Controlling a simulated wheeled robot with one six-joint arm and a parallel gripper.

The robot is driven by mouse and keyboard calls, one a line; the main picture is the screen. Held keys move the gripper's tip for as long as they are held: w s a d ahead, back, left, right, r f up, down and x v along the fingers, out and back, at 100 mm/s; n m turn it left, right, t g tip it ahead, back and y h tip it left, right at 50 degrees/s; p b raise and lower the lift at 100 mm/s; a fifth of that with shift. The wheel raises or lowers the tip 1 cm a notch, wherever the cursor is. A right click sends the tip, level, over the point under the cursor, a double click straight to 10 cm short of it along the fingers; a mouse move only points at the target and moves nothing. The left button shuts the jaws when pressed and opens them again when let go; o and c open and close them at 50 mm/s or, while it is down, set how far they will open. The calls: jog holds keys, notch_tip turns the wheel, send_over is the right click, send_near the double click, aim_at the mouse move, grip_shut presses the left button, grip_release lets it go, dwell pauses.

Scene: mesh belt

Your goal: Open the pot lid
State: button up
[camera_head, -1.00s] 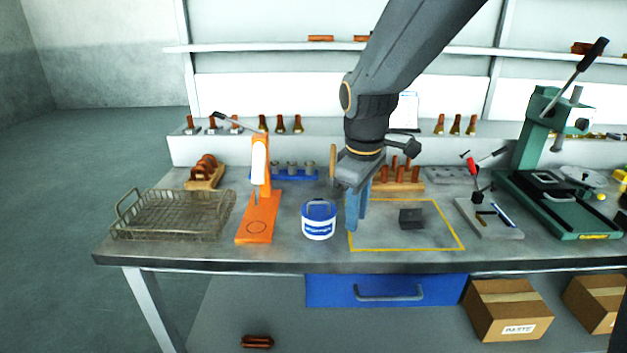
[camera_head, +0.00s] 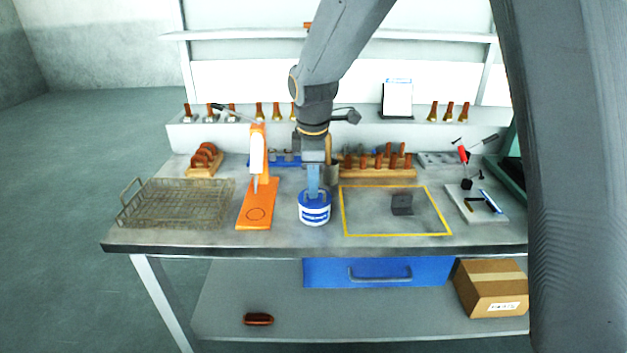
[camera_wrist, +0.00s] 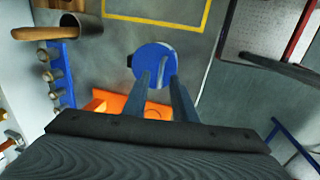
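The pot (camera_head: 315,213) is a small white tub with a blue label and a blue lid, standing upright on the grey workbench. In the wrist view its round blue lid (camera_wrist: 152,56) lies flat beyond my fingers, with a dark piece at its left edge. My gripper (camera_head: 314,188) points down right over the pot, with its fingertips close to the lid. In the wrist view my gripper (camera_wrist: 158,80) shows two fingers apart with nothing clearly between them. I cannot tell whether the tips touch the lid.
An orange stand press (camera_head: 258,205) stands close left of the pot, and a wire basket (camera_head: 178,204) further left. A wooden rack (camera_head: 375,172) and a metal cup (camera_head: 330,173) stand behind.

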jog(key=shift+f, duration=0.1)
grip_shut()
dwell(1.4)
